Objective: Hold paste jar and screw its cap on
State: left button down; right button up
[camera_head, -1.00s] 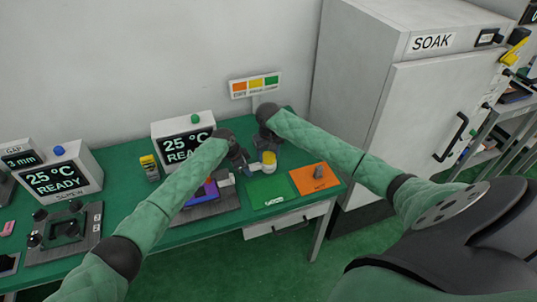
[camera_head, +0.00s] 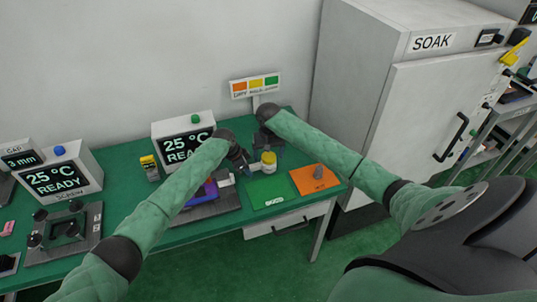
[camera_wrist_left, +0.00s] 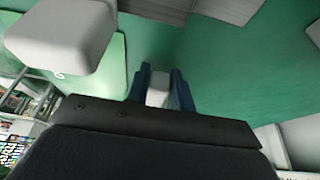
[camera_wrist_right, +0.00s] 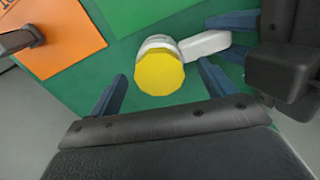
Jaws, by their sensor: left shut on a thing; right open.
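The paste jar (camera_head: 268,167) is white and stands upright at the back edge of the green mat. A yellow cap (camera_head: 268,157) sits on its top; I cannot tell how tightly. In the right wrist view the cap (camera_wrist_right: 158,74) faces the camera, and the jar's white handle (camera_wrist_right: 206,44) sticks out to the right. My left gripper (camera_wrist_right: 235,36) is shut on that handle. In the left wrist view the handle (camera_wrist_left: 158,88) shows between its blue fingers. My right gripper (camera_wrist_right: 161,72) is open above the jar, a finger on each side of the cap, apart from it.
A green mat (camera_head: 268,192) and an orange mat (camera_head: 322,184) with a grey knobbed piece (camera_head: 318,171) lie to the right. A display box (camera_head: 183,125) stands behind my left arm. A sign (camera_head: 255,86) stands at the back. A large SOAK cabinet (camera_head: 400,110) is at right.

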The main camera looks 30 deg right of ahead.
aim_at(269, 156)
jog(key=shift+r, duration=0.15)
jog(key=shift+r, duration=1.35)
jog(key=n, duration=1.7)
jog(key=shift+n, duration=0.3)
jog(key=n, duration=0.5)
